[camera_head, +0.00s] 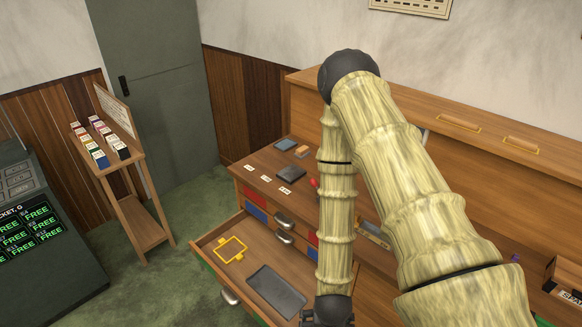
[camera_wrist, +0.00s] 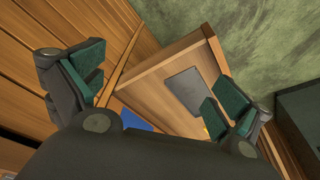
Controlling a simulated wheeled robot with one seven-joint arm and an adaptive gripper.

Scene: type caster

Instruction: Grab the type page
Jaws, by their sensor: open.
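No label shows which thing is the type page. An open wooden drawer (camera_head: 222,247) holds a dark grey flat slab (camera_head: 277,291) and a yellow rectangular frame (camera_head: 230,249). In the wrist view the slab (camera_wrist: 184,91) lies in the drawer (camera_wrist: 150,84), between my finger pads and nearer the right one. A small yellow piece shows beside the right finger. My gripper (camera_wrist: 160,88) is open and empty, apart from the slab. In the head view only part of my gripper (camera_head: 327,312) shows at the bottom edge, right of the slab.
The cabinet top (camera_head: 257,185) holds a dark block (camera_head: 291,173), a blue piece (camera_head: 285,143), an orange-brown piece (camera_head: 302,152) and white cards. Red and blue drawer fronts lie below. A stand with small coloured boxes (camera_head: 98,155) is at left, beside a dark screen console (camera_head: 35,230). Green floor lies between.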

